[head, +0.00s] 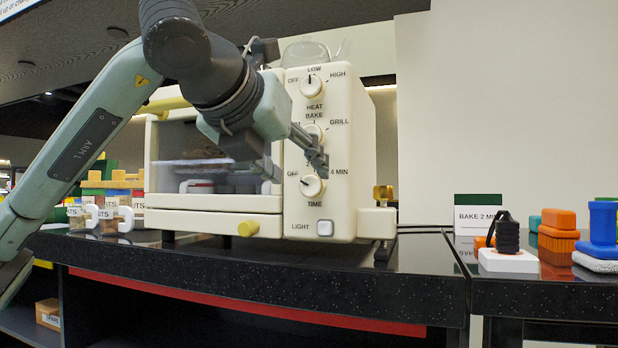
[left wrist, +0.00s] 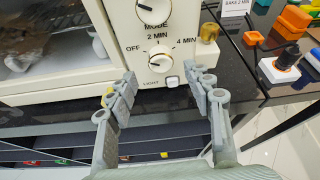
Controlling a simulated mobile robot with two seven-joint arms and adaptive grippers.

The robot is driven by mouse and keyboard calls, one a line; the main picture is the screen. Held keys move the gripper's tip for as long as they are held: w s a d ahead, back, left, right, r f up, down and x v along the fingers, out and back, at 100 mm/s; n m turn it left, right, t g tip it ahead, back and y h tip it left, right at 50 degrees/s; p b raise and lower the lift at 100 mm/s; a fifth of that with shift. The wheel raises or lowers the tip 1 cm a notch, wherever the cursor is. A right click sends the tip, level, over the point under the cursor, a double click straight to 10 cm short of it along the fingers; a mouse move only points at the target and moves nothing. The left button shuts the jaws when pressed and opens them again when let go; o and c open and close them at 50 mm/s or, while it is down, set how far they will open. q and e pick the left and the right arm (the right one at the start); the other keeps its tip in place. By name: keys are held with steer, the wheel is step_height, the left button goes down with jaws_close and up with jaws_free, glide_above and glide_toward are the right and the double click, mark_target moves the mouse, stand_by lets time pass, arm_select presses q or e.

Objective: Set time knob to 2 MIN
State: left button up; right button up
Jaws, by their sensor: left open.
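The cream toaster oven (head: 210,222) stands on the dark counter with a column of knobs at its right. The time knob (head: 311,186) is the lowest; its pointer appears turned up-left towards OFF. It also shows in the left wrist view (left wrist: 160,60), with OFF at its left, 2 MIN above and 4 MIN at its right. My left gripper (head: 318,158) is in front of the panel, and its fingers partly cover the labels above the time knob. In the left wrist view its spread, empty fingers (left wrist: 161,76) frame the knob's lower area, apart from it. My right gripper is not in view.
The mode knob (left wrist: 152,9) and heat knob (head: 311,87) sit above. The light button (head: 325,227) is below. A BAKE 2 MIN card (head: 478,218) and orange and blue items (head: 603,228) stand at right. Jars and blocks (head: 112,182) stand left of the oven.

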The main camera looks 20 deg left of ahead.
mark_target(310, 184)
arm_select(q)
steer(key=x, duration=0.3)
steer(key=shift+w+f+p, duration=0.2)
steer(key=shift+w+p, duration=0.1)
steer(key=shift+w, duration=0.05)
steer(key=shift+w+d+f, duration=0.1)
steer(key=shift+w+f, duration=0.05)
steer(key=shift+w, duration=0.25)
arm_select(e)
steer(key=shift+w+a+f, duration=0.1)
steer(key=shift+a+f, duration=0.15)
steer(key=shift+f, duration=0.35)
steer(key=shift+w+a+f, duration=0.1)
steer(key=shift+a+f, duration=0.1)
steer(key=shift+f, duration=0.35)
arm_select(q)
steer(key=shift+c, duration=0.4)
steer(key=c, duration=1)
steer(key=shift+c, duration=0.3)
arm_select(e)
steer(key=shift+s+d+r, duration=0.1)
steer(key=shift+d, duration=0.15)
